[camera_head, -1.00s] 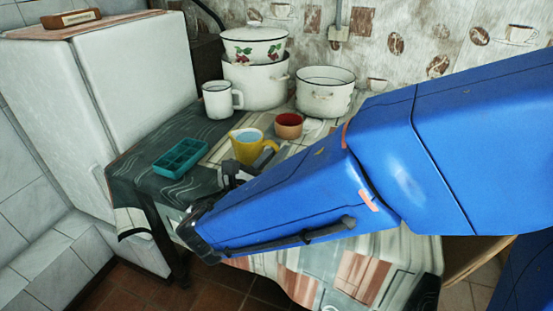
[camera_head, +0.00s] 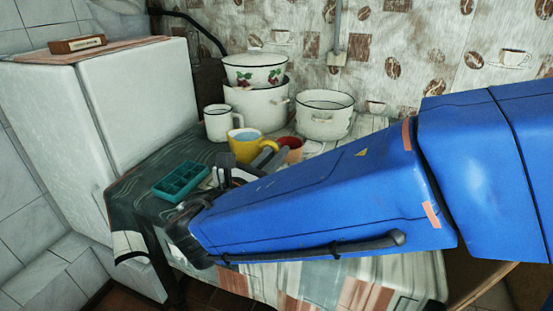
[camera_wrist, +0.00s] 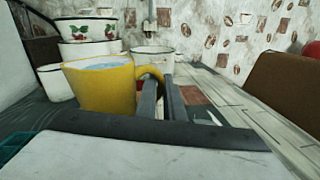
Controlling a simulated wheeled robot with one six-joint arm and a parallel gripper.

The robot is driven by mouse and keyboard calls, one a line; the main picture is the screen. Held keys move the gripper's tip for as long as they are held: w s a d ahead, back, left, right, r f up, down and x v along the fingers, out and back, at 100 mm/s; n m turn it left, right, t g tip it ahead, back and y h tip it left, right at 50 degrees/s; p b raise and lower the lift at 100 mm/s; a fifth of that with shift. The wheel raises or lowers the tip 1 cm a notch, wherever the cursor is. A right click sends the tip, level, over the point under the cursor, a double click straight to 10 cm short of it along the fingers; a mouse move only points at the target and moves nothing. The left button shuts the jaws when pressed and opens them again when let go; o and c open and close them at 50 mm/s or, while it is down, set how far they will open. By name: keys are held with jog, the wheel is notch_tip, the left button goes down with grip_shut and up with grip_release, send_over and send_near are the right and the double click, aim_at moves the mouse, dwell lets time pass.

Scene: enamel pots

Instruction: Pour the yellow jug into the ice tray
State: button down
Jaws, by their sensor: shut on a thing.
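The yellow jug (camera_head: 246,146) is upright, with pale bluish contents showing at its top. In the wrist view the jug (camera_wrist: 100,88) fills the left centre, with its handle to the right. My gripper (camera_head: 262,160) is shut on the jug's handle; the two dark fingers (camera_wrist: 160,100) close around it in the wrist view. The teal ice tray (camera_head: 181,182) lies on the table to the left of and nearer than the jug. Its compartments face up. Only a corner of the tray (camera_wrist: 12,142) shows in the wrist view. My arm hides part of the table.
A white mug (camera_head: 219,122) stands behind the jug. A red-brown cup (camera_head: 290,148) is close to its right, partly hidden by my arm. White enamel pots (camera_head: 323,120) stand at the back. A white fridge (camera_head: 140,100) borders the table's left side.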

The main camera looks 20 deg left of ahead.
jog(key=shift+r, duration=0.35)
jog(key=shift+a, duration=0.1)
jog(key=w+a+f+n+y, duration=0.1)
jog(key=a+f, duration=0.1)
jog(key=w+a+f+n+y, duration=0.1)
jog(key=w+a+f+y, duration=0.1)
jog(key=a+f, duration=0.1)
jog(key=w+a+f+n+y, duration=0.1)
jog(key=w+a+f, duration=0.1)
jog(key=f, duration=0.1)
jog(key=shift+w+a+y, duration=0.25)
jog(key=shift+a+y, duration=0.05)
jog(key=shift+a, duration=0.1)
jog(key=shift+s+a+r+n+t, duration=0.15)
jog(key=shift+a+r+n+t, duration=0.25)
jog(key=shift+r+n, duration=0.3)
jog(key=shift+a+r+n, duration=0.1)
jog(key=shift+n, duration=0.2)
jog(key=shift+s+a+r+n, duration=0.15)
jog(key=shift+a+r+n, duration=0.25)
jog(key=shift+n, duration=0.1)
